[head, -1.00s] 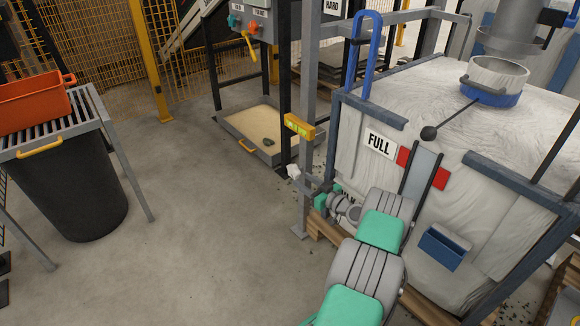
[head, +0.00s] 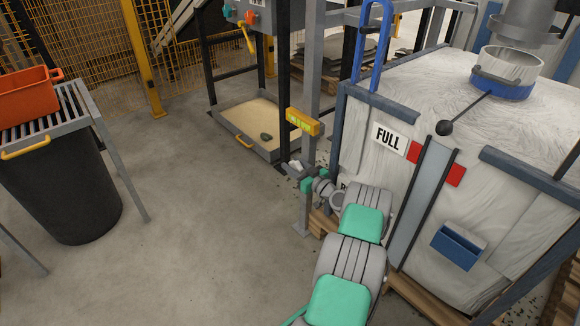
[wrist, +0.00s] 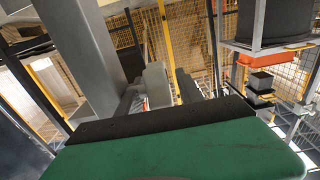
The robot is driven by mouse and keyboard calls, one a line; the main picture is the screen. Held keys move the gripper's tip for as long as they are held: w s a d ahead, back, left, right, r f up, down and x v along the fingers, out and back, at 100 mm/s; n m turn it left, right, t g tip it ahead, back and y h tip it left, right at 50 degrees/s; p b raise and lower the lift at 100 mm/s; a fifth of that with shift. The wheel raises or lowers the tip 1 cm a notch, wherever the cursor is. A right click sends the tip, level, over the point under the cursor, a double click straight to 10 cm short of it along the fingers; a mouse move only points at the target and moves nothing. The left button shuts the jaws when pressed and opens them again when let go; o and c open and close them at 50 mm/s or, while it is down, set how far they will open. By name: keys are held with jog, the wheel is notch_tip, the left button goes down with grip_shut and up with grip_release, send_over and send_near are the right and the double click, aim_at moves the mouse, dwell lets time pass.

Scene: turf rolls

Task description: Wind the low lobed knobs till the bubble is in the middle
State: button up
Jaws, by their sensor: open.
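A yellow level (head: 302,121) is fixed to a grey post in the head view. Its bubble window is too small to tell where the bubble sits. I cannot make out any low lobed knobs; the foot of the post is partly hidden behind my arm. My gripper (head: 312,188) is low beside the post, below the level, and its fingers are hard to see there. In the wrist view my gripper (wrist: 172,84) shows two grey fingers standing apart, with nothing seen held between them. A grey upright stands close to the left of them.
A big white bag (head: 440,110) in a blue-grey frame, with a FULL sign (head: 387,139), stands close right of my arm. A sand tray (head: 245,120) lies behind the post. A black bin (head: 65,195) stands at left. The floor between is clear.

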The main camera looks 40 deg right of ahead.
jog(key=shift+w, duration=0.75)
jog(key=shift+c, duration=0.4)
grip_shut()
